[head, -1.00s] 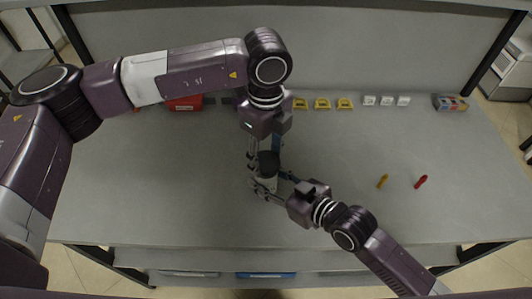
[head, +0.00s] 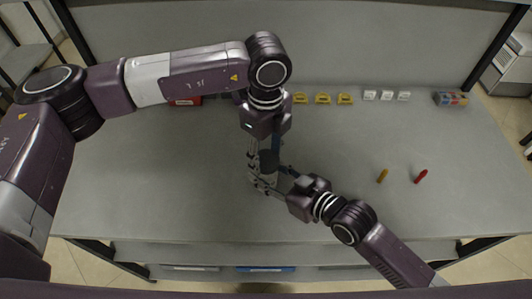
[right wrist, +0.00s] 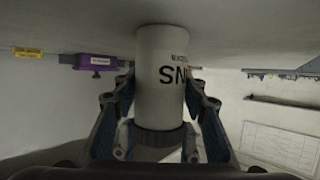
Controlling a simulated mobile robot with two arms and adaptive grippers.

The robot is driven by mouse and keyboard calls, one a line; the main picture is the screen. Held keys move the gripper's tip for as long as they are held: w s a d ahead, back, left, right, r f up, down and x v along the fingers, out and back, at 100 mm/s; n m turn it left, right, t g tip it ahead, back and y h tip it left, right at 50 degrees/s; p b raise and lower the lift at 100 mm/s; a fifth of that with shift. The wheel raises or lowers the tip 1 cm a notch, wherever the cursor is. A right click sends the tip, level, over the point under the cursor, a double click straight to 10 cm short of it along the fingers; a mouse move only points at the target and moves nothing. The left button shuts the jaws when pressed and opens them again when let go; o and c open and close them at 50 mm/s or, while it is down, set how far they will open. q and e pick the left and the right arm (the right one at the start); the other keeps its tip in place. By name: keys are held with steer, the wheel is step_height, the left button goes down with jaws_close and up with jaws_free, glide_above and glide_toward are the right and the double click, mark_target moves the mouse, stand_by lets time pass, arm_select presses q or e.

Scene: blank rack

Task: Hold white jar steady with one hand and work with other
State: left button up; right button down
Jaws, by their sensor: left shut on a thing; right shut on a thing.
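The white jar (head: 268,178) stands on the grey table near the middle of the head view, mostly hidden by my grippers. My right gripper (head: 267,182) comes from the lower right and is shut on the jar's body, one finger on each side. My left gripper (head: 265,153) points down from above and is shut on the lid.
A yellow tool (head: 383,176) and a red tool (head: 421,177) lie right of the jar. Along the back stand a red box (head: 186,100), yellow holders (head: 323,98), white holders (head: 387,96) and a multicoloured box (head: 451,99). The table's front left is clear.

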arm_select(q)
steer(key=shift+f, duration=0.55)
